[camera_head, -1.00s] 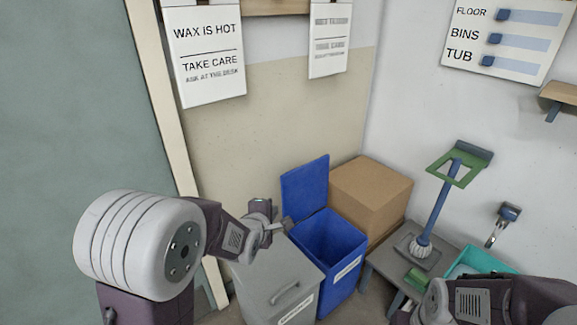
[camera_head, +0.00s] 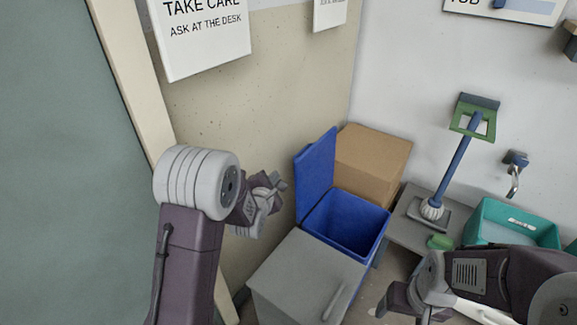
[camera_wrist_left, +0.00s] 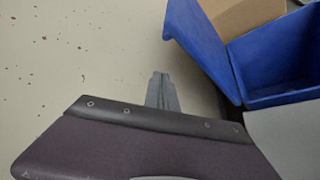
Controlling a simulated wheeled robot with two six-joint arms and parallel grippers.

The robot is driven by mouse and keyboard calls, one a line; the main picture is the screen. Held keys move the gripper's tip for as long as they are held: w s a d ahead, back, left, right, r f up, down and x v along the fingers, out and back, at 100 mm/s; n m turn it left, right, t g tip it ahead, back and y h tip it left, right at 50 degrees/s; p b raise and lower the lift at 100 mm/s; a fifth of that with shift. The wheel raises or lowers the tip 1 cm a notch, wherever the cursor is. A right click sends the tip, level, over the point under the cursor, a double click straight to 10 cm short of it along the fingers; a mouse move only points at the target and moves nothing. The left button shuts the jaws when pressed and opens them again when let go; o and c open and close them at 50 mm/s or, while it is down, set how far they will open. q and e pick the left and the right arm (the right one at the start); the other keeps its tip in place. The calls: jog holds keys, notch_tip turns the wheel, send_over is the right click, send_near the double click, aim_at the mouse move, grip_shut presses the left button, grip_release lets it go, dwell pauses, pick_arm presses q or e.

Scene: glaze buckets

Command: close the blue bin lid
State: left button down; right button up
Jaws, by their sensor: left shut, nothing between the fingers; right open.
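The blue bin (camera_head: 350,222) stands open in the head view, behind the grey bin. Its blue lid (camera_head: 316,175) is raised, standing up at the bin's left side. The left wrist view shows the lid (camera_wrist_left: 195,45) at the top and the open bin (camera_wrist_left: 270,60) to its right. My left gripper (camera_head: 278,182) is left of the lid, apart from it, near the beige wall. It is shut and empty; its fingers (camera_wrist_left: 162,90) show against the wall in the wrist view. My right gripper (camera_head: 385,305) is open at the lower right, in front of the stool.
A grey bin (camera_head: 300,275) with a shut lid stands in front of the blue bin. A cardboard box (camera_head: 375,160) is behind it. To the right are a low table (camera_head: 408,232) with a brush-like tool (camera_head: 455,165) and a teal tub (camera_head: 510,225).

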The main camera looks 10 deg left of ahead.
pick_arm(q)
jog(key=b+x, duration=0.3)
jog(key=x, duration=0.7)
jog(key=shift+s+d+r, duration=0.15)
jog(key=shift+d+r, duration=0.4)
jog(key=shift+d, duration=0.15)
jog(key=shift+s+d+r, duration=0.15)
jog(key=shift+d+r, duration=0.4)
jog(key=shift+d, duration=0.2)
